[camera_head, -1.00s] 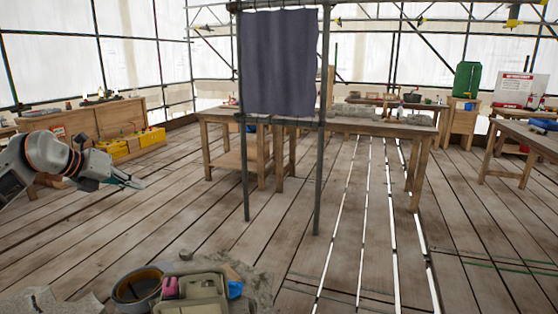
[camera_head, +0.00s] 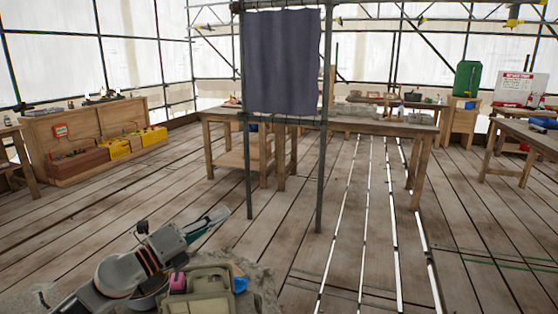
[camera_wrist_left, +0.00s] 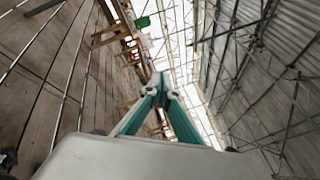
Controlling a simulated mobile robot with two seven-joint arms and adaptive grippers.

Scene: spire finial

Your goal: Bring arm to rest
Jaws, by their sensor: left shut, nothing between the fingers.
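My left arm comes in from the lower left in the head view. Its gripper (camera_head: 210,222) is held low in front of me, pointing up and right, close above a grey-brown slab. In the left wrist view the teal fingers (camera_wrist_left: 160,80) meet at their tips, shut with nothing between them. My right gripper is in neither view.
An olive bag (camera_head: 208,290) with pink and blue items lies below the left gripper. A wooden workbench (camera_head: 385,128) and a hanging dark cloth (camera_head: 281,62) on a pipe frame stand ahead. A wooden cabinet (camera_head: 85,130) stands at the left. Plank floor between is clear.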

